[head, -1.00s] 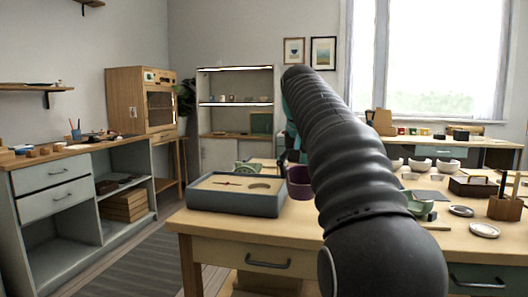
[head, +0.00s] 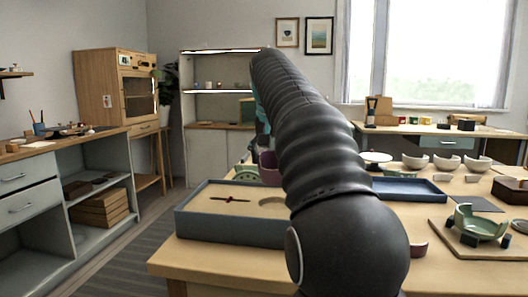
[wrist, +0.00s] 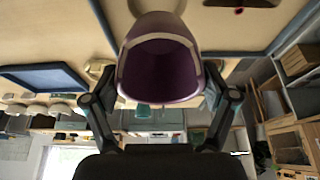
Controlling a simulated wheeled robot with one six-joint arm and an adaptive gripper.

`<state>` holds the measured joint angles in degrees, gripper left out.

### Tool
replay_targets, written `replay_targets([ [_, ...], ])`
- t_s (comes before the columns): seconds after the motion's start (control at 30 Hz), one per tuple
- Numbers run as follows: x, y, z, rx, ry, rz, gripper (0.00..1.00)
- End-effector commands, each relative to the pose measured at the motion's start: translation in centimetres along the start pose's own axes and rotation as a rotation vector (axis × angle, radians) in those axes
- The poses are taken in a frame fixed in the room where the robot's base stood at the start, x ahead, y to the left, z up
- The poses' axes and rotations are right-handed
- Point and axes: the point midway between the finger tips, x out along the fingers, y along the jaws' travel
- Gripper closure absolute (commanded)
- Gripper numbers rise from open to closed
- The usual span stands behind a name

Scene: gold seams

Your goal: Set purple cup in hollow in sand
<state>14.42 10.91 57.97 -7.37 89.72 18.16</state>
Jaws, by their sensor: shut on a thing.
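The purple cup (wrist: 158,72) is held between the two fingers of my gripper (wrist: 163,82) in the wrist view, its open mouth facing the camera. In the head view the cup (head: 268,166) shows just beyond the back rim of the sand tray, left of my arm. The sand tray is a grey-blue box (head: 228,228) of pale sand. It has a thin dark reddish mark at its middle and a rounded hollow (head: 272,202) at the right, partly hidden by my arm. Whether the cup is above the tray I cannot tell.
A green holder (head: 245,174) stands behind the sand tray.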

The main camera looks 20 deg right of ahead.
Motion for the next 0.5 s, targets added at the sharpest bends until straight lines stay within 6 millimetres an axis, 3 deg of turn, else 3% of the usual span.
replay_targets([
  [0.5,2.6,0.3,1.1,0.003,-0.001,0.002,0.46],
])
